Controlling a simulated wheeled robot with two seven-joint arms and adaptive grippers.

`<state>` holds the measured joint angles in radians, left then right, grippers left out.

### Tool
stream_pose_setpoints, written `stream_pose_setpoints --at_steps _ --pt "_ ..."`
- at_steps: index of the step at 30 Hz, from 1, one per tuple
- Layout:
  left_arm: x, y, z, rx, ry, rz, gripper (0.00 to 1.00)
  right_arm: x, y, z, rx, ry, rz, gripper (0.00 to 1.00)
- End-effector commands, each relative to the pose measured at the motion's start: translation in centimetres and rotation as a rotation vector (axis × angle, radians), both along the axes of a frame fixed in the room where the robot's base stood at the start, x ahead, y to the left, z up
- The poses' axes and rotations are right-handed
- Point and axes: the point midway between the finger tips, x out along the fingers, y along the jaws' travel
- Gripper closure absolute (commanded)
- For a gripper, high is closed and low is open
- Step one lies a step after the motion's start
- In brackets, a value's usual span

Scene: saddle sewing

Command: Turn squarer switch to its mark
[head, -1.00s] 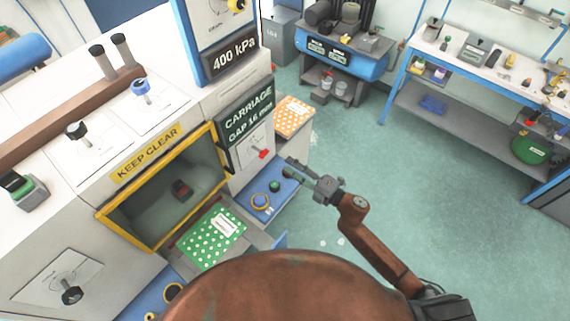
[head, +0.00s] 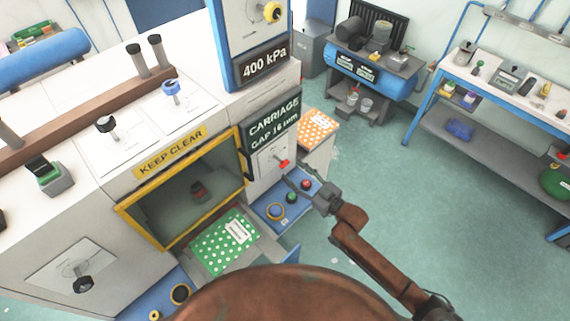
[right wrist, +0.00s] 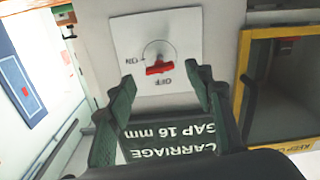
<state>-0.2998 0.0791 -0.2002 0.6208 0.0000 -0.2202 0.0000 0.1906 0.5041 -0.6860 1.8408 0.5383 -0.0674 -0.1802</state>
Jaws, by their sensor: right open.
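A red switch (head: 284,163) sits on a white plate on the machine's front, below the "CARRIAGE GAP 16 mm" sign (head: 273,123). My right gripper (head: 291,179) is just in front of the plate, to the lower right of the switch. In the wrist view its open fingers (right wrist: 161,88) stand on either side of the switch, apart from it. My left gripper is not in view.
A yellow-framed window (head: 181,245) marked "KEEP CLEAR" is left of the switch. A blue button panel (head: 262,211) juts out below, beside a green dotted sheet (head: 222,240). An orange dotted sheet (head: 318,127) lies behind. The floor to the right is clear.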

Motion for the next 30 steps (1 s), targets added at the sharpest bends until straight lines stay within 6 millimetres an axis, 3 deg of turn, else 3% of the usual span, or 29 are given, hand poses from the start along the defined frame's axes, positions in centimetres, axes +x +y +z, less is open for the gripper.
stream_pose_setpoints --at_steps 9,21,30 --pt "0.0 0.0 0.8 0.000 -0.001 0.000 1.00 3.3 3.3 0.2 0.000 -0.003 -0.001 0.52" --pt "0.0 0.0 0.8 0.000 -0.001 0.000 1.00 3.9 3.9 0.1 -0.001 -0.003 -0.001 0.52" --pt "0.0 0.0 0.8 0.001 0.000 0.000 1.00 3.9 3.9 0.1 -0.001 -0.003 -0.001 0.72"
